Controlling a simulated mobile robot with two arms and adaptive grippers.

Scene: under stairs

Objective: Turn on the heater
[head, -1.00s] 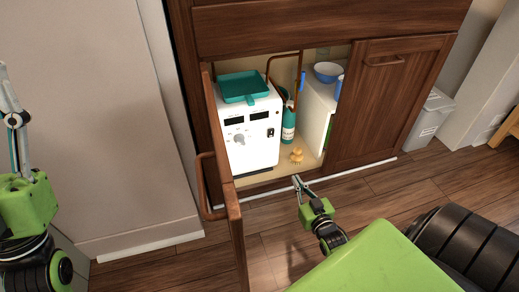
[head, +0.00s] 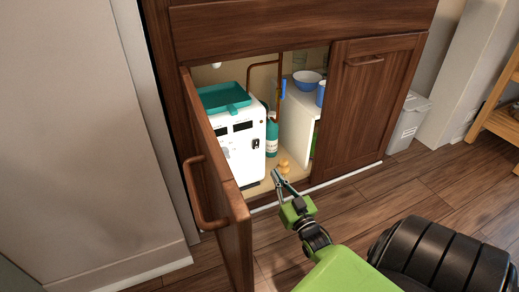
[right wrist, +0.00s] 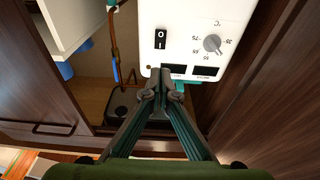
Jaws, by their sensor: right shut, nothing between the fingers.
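The heater is a white box (head: 245,165) inside the open cabinet, with two dark displays and a small black switch (head: 256,143) near its right edge. The open door (head: 222,190) hides the lower left of its front. In the right wrist view the heater's panel (right wrist: 190,20) appears upside down, with a black rocker switch (right wrist: 160,39) marked I and O, and a grey temperature dial (right wrist: 213,43). My right gripper (head: 276,174) is shut and empty, in front of the cabinet opening, apart from the switch. My left gripper is not in view.
A teal tray (head: 224,98) lies on the heater. The right cabinet door (head: 375,110) is closed.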

